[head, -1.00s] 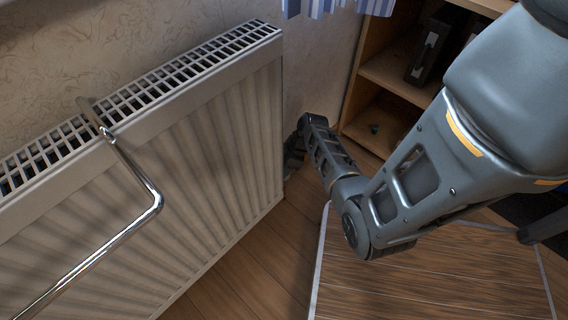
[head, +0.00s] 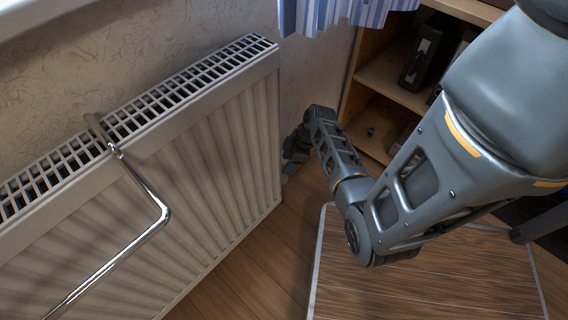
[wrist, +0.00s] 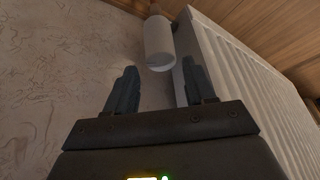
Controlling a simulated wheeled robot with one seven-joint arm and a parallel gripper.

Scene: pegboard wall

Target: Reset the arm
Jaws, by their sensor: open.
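My gripper (wrist: 160,88) is open in the wrist view, its two dark fingers apart with nothing held between them. A white cylinder (wrist: 158,45), perhaps a radiator valve, shows beyond the fingertips and partly behind the line of the right finger. In the head view my arm reaches down from the upper right and bends toward the right end of the radiator (head: 215,150). The gripper end (head: 292,150) is dark there, partly hidden behind the arm and close to the wall beside the radiator's end.
A chrome rail (head: 162,212) hooks over the radiator top at left. A wooden shelf unit (head: 395,80) with dark objects stands behind my arm. A blue striped curtain (head: 340,14) hangs above. A wood-topped surface (head: 425,285) lies below the arm. Bare floor (head: 245,275) shows between.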

